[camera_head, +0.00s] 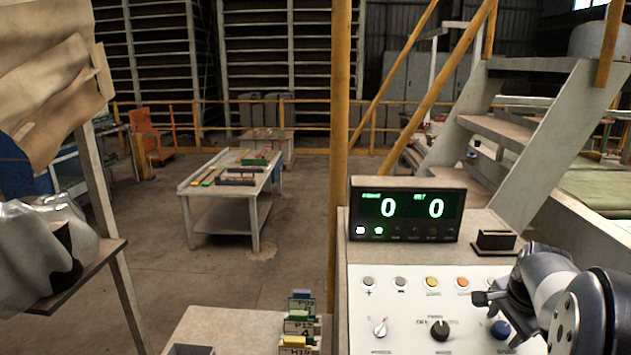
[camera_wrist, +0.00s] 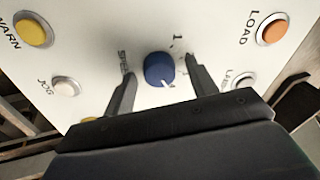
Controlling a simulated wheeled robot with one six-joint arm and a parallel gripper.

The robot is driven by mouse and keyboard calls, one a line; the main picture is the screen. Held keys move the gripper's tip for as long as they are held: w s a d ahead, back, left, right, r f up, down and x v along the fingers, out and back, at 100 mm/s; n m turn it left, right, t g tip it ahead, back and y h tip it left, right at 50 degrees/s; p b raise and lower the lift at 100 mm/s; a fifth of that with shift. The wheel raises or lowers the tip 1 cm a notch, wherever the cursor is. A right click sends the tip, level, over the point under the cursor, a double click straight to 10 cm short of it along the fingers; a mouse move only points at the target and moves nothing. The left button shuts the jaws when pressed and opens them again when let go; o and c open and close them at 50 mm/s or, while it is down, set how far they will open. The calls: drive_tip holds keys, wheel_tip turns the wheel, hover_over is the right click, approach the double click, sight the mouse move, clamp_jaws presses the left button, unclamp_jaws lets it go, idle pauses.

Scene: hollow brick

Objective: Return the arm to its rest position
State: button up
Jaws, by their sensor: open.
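My gripper (camera_head: 483,298) is at the right in the head view, over the sloped white control panel (camera_head: 393,300). In the wrist view my gripper (camera_wrist: 160,72) is open and empty, its two dark fingers spread. A blue knob (camera_wrist: 158,69) with a white pointer mark shows in the gap between them. The blue knob (camera_head: 501,329) also shows in the head view, just below the gripper in the picture. The fingers look apart from the knob. My arm reaches in from the right edge.
A display (camera_head: 407,208) reading 0 and 0 stands behind the panel, with a small dark holder (camera_head: 495,240) beside it. The panel carries several buttons and a black knob (camera_head: 439,330). Labelled blocks (camera_head: 300,318) stand at the left. A yellow post (camera_head: 339,150) rises behind.

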drive_tip(key=shift+r+m, duration=0.3)
drive_tip(key=shift+r, duration=0.15)
drive_tip(key=b+v, duration=0.1)
drive_tip(key=v, duration=0.9)
drive_tip(key=p+x, duration=0.1)
drive_tip(key=x, duration=1)
drive_tip(key=shift+s+f, duration=0.1)
drive_tip(key=shift+s+n, duration=0.1)
drive_tip(key=shift+n, duration=1.1)
drive_tip(key=n+b, duration=0.1)
drive_tip(key=n, duration=0.5)
drive_tip(key=shift+t+y+b, duration=0.3)
drive_tip(key=shift+b, duration=0.1)
drive_tip(key=n, duration=0.4)
drive_tip(key=shift+y+b, duration=0.3)
drive_tip(key=n, duration=0.3)
drive_tip(key=shift+n, duration=0.4)
drive_tip(key=shift+b+v, duration=0.4)
drive_tip(key=shift+v, duration=2.6)
